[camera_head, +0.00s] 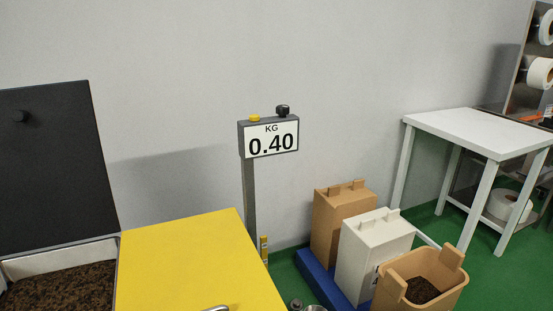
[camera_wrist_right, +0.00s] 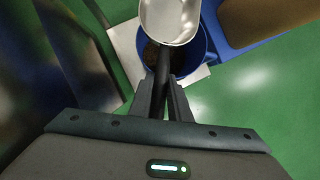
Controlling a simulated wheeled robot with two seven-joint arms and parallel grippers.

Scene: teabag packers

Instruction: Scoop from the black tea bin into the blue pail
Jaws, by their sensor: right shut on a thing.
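An open bin with a raised black lid (camera_head: 50,165) stands at the left of the head view, with dark brown loose tea (camera_head: 60,292) inside. In the right wrist view my right gripper (camera_wrist_right: 163,98) is shut on the dark handle of a metal scoop (camera_wrist_right: 172,20). The scoop's bowl is over the blue pail (camera_wrist_right: 207,52) and hides part of it. The bowl's visible inside is shiny, with no tea seen in it. Dark tea shows in the pail beside the handle. My left gripper is not in view.
The pail stands on a pale plate (camera_wrist_right: 125,42). A scale display (camera_head: 269,138) reads 0.40 KG. A closed yellow lid (camera_head: 185,260) is beside the open bin. Tan and white boxes (camera_head: 375,255), a tan tub (camera_head: 440,292) and a white table (camera_head: 480,130) stand right.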

